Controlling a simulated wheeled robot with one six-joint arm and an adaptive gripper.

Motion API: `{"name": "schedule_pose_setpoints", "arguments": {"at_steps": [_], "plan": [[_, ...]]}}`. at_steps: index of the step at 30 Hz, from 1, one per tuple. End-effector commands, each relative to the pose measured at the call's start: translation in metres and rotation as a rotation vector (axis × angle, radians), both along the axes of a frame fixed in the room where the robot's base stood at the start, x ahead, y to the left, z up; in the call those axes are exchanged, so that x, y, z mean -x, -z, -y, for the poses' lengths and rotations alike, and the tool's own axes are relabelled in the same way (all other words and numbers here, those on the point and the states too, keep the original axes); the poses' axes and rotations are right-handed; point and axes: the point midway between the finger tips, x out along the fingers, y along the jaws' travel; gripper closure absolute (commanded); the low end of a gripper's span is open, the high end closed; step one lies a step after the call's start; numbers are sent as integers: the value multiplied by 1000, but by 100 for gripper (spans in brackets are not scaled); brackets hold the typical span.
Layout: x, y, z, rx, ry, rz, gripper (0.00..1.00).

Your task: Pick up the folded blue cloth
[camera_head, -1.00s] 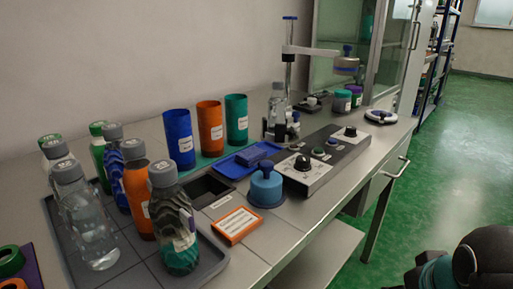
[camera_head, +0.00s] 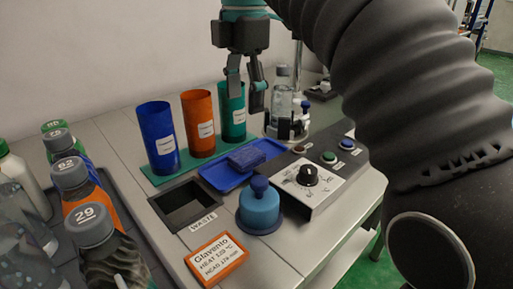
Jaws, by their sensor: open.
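The folded blue cloth (camera_head: 246,158) lies on a flat blue tray (camera_head: 222,180) in the middle of the bench. My gripper (camera_head: 247,106) points down from the top of the picture, above and behind the cloth. It is open and empty, with its fingers apart. Its fingers show in front of the teal cup and beside the clear bottle; I cannot tell the exact gap to either. Nothing covers the cloth.
Blue (camera_head: 157,140), orange (camera_head: 198,124) and teal (camera_head: 226,118) cups stand behind the tray. A clear bottle (camera_head: 281,98) stands right of my gripper. A waste opening (camera_head: 186,204), blue knobbed block (camera_head: 260,206) and control box (camera_head: 313,178) surround the tray. Several bottles crowd the left.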

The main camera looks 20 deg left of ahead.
Motion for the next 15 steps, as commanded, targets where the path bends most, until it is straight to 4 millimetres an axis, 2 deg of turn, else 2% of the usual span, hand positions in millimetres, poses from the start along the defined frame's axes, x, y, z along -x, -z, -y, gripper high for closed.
{"name": "schedule_pose_setpoints", "arguments": {"at_steps": [1, 5, 8, 15], "plan": [[3, -1, -11, 7, -60, -6, 35], [9, -3, -24, 21, -152, -17, 35], [10, 0, -25, 24, -172, -19, 35], [10, 26, -23, 25, -169, -22, 35]]}}
